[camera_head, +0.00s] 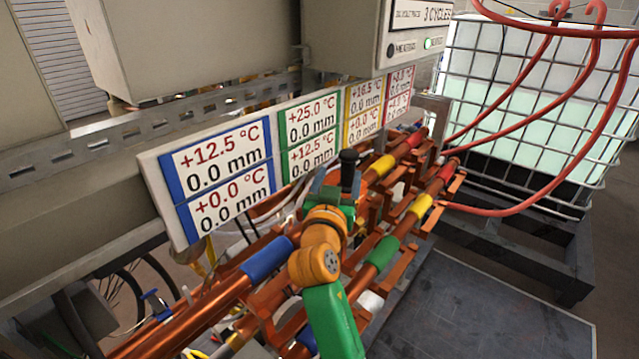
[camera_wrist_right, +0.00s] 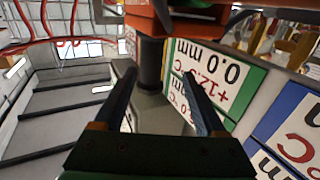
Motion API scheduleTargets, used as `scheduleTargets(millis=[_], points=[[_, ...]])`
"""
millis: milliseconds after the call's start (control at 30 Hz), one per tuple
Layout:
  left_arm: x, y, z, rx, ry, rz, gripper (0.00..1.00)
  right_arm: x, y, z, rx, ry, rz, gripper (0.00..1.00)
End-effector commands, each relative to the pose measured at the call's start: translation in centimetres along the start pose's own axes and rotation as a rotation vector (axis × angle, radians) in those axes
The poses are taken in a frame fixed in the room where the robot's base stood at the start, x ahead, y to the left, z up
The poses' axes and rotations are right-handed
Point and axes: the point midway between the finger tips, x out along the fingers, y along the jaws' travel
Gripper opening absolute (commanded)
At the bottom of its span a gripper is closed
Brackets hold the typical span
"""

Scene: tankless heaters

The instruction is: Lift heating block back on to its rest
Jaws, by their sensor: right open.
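A black upright handle with a rounded top (camera_head: 348,168) stands in front of the sign panels in the head view. In the right wrist view the black handle (camera_wrist_right: 151,64) joins an orange part (camera_wrist_right: 178,22), which may be the heating block; I cannot tell for sure. My right gripper (camera_head: 337,183) is at the handle, and the arm hides what is below. In the wrist view my right gripper (camera_wrist_right: 158,82) is open, with its two dark fingers on either side of the handle. I cannot tell whether they touch it. My left gripper is not in view.
Copper pipes with blue (camera_head: 267,259), green (camera_head: 383,253) and yellow (camera_head: 421,206) bands run below the sign boards (camera_head: 215,173). Red hoses (camera_head: 520,208) lead to a caged white tank (camera_head: 530,90). A dark floor plate (camera_head: 490,310) is clear at lower right.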

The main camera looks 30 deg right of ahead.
Motion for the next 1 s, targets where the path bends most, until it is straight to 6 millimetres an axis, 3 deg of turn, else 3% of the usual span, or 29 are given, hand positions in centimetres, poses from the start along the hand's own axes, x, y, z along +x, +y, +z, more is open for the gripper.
scheduleTargets(millis=[100,233,467,767,1000], points=[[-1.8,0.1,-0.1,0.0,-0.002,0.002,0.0,2.3,0.7,-0.2,-0.009,-0.001,0.003,0.73],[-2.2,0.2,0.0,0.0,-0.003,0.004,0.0,4.4,0.7,0.2,-0.004,0.0,0.0,0.73],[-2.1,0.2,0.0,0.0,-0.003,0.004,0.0,4.9,0.6,0.6,-0.001,-0.001,-0.002,0.73],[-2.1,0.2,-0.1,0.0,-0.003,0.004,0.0,4.9,0.6,0.6,-0.002,-0.002,-0.002,0.0],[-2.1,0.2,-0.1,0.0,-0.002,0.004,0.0,4.9,0.6,0.6,-0.002,-0.002,-0.002,0.0]])
